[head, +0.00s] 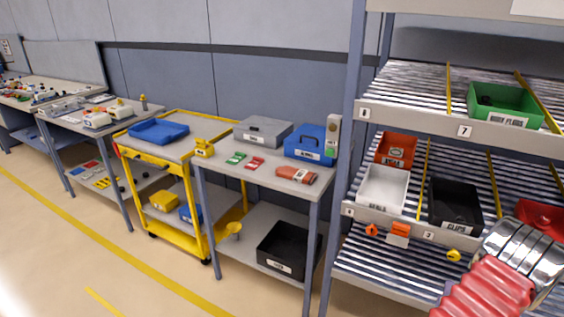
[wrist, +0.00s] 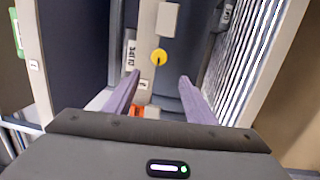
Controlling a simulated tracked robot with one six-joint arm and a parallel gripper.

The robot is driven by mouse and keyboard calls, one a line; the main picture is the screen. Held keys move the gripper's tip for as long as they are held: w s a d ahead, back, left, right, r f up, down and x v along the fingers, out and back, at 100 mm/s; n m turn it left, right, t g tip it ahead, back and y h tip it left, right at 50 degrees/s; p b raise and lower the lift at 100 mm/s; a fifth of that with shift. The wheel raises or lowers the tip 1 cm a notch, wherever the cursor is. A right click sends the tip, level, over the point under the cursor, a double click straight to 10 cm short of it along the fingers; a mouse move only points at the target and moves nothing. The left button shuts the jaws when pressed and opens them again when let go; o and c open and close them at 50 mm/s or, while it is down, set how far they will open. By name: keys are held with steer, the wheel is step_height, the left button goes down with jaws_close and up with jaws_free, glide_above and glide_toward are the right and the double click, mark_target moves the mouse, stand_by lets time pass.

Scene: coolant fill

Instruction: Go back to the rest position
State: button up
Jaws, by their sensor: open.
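My gripper (wrist: 157,85) shows in the wrist view with its two purple-grey fingers spread apart. Nothing is between them. A round yellow tag-like piece (wrist: 159,57) on the shelf front lies beyond the fingertips, apart from them. An orange piece (wrist: 137,111) shows low between the fingers, farther off. In the head view the fingers cannot be seen. A red ribbed sleeve and chrome rings, which look like my own arm, cover the lower right corner.
The rack at right holds a green bin (head: 505,106), a white bin (head: 382,188), a black bin (head: 455,207) and a red bin (head: 541,218). A grey table (head: 262,177) and yellow cart (head: 190,235) stand left of it. The floor (head: 60,255) in front is clear.

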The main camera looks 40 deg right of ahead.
stand_by(0.3)
steer(key=w+a+f+m+g+y, duration=0.1)
steer(key=a+f+m+y, duration=0.2)
steer(key=f+m+y, duration=0.3)
steer(key=w+a+f+m+g+y, duration=0.1)
steer(key=a+f+m+g+y, duration=0.2)
steer(key=f+y, duration=0.45)
steer(key=w+a+r+m+y, duration=0.2)
steer(key=w+a+r+y, duration=0.2)
steer(key=w+a+r, duration=1.5)
steer(key=w+a+r+n+t, duration=0.1)
steer(key=w+a+r+n, duration=0.1)
steer(key=a+r, duration=0.4)
steer(key=w+a+r+n+t, duration=0.2)
steer(key=a+r, duration=0.5)
steer(key=a, duration=0.6)
steer(key=w+a+r+n+t+y, duration=0.1)
steer(key=w+a+r+n, duration=0.3)
steer(key=a, duration=0.6)
step_height(320, 180, up, 2)
steer(key=shift+w+a+r+t, duration=0.15)
steer(key=shift+w+r+t, duration=0.1)
steer(key=shift+w+t, duration=0.4)
